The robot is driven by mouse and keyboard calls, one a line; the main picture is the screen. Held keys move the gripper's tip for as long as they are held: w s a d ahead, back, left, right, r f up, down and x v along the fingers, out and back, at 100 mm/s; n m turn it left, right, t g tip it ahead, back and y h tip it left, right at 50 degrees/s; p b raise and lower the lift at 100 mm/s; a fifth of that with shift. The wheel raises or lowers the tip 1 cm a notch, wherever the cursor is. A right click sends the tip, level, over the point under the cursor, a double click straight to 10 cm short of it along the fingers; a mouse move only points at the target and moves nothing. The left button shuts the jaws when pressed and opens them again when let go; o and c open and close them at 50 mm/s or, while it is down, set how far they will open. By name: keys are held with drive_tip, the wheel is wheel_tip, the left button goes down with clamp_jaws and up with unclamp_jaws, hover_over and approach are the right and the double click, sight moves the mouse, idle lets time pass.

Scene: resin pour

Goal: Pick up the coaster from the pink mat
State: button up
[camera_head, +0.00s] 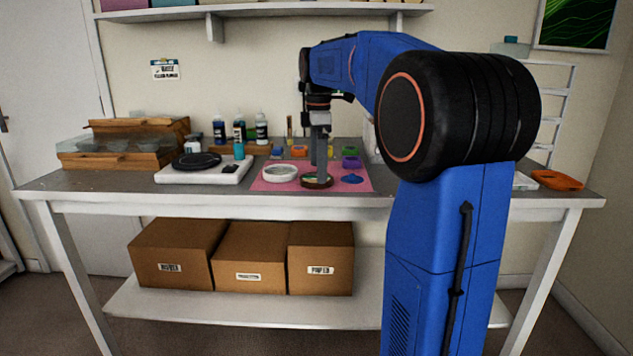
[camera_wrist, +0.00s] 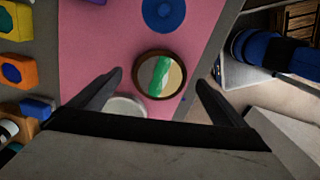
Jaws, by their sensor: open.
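The coaster (camera_wrist: 160,75) is round, with a dark brown rim and a green, white and cream face. It lies on the pink mat (camera_wrist: 95,35) near the mat's edge. I cannot tell the exact height of the fingertips above the mat.
A white round dish (camera_head: 281,173) sits left of the coaster, and a blue round piece (camera_head: 352,179) lies to its right. Small coloured pots, such as an orange one (camera_head: 299,151), stand behind. A black disc (camera_head: 196,160) rests on a white board (camera_head: 206,176) at left.

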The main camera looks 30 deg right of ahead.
drive_tip(key=shift+f, duration=1.25)
drive_tip(key=c, duration=1.2)
drive_tip(key=shift+o, duration=0.2)
